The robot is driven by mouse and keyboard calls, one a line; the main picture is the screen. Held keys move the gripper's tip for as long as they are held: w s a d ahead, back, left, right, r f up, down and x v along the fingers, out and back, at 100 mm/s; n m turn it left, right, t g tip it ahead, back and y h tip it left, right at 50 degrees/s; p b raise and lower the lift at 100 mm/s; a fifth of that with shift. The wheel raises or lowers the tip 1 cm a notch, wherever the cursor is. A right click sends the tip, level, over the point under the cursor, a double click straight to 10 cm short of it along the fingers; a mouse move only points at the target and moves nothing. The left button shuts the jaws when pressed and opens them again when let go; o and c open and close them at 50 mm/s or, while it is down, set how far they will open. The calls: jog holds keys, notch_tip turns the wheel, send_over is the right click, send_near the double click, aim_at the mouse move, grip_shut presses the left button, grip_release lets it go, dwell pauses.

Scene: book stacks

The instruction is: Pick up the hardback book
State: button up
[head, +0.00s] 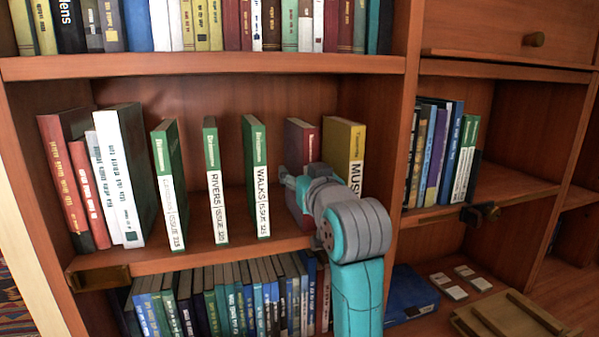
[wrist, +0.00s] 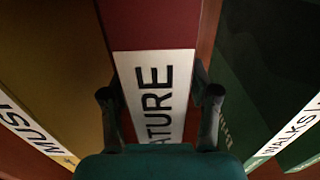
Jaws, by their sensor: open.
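A dark red hardback book (head: 301,136) stands upright on the middle shelf, between a yellow book and a green one. Its lower part is hidden behind my arm in the head view. In the wrist view its red spine (wrist: 152,25) fills the middle, with a white label (wrist: 150,90) reading "...ATURE". My gripper (wrist: 158,93) is open in front of this spine, one finger near each side edge. I cannot tell whether the fingers touch the book or how far they reach along its sides. In the head view the gripper's fingertips are mostly hidden.
The yellow book (head: 344,147) stands close to the right, and the green "WALKS" book (head: 255,165) to the left with a gap. More green books (head: 168,175) stand further left. A shelf board (head: 215,67) runs above, and the cabinet upright (head: 399,130) is at the right.

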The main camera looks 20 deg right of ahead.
jog(key=shift+w, duration=0.25)
grip_shut()
jog(key=shift+r, duration=0.15)
